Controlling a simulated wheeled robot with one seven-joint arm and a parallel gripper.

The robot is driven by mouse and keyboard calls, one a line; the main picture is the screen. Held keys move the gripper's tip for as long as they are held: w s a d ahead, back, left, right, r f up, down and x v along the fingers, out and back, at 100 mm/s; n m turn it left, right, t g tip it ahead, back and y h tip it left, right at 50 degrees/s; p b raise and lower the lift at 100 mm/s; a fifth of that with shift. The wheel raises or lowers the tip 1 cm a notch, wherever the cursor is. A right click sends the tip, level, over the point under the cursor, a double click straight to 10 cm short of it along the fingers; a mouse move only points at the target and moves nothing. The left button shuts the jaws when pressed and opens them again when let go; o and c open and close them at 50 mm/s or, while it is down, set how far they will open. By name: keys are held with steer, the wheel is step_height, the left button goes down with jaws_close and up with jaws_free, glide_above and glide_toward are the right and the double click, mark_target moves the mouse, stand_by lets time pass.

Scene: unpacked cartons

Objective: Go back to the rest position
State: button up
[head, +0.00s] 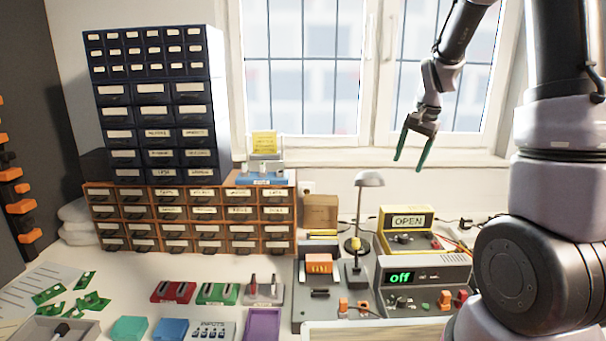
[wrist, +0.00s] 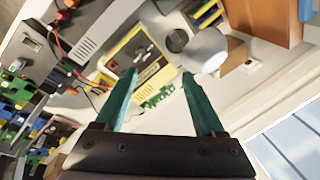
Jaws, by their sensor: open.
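My gripper (head: 411,150) hangs at the end of my raised arm in the head view, in front of the window and well above the workbench. Its two green fingers are spread apart with nothing between them. In the wrist view my gripper (wrist: 160,85) also shows open and empty, with the bench far below it. The gripper touches nothing.
A yellow meter reading OPEN (head: 408,221), a grey device reading "off" (head: 424,277) and a lamp (head: 369,180) stand below my gripper. Drawer cabinets (head: 155,105) fill the left. The space around my gripper, before the window (head: 310,90), is free.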

steer(key=s+a+r+n+t, duration=0.2)
steer(key=s+r, duration=0.6)
steer(key=s, duration=0.4)
steer(key=s+a+r+n+t, duration=0.2)
steer(key=s+r, duration=0.6)
steer(key=s, duration=0.4)
steer(key=shift+a+n+t+y, duration=0.3)
steer(key=shift+a+n+t, duration=0.1)
steer(key=shift+a, duration=0.2)
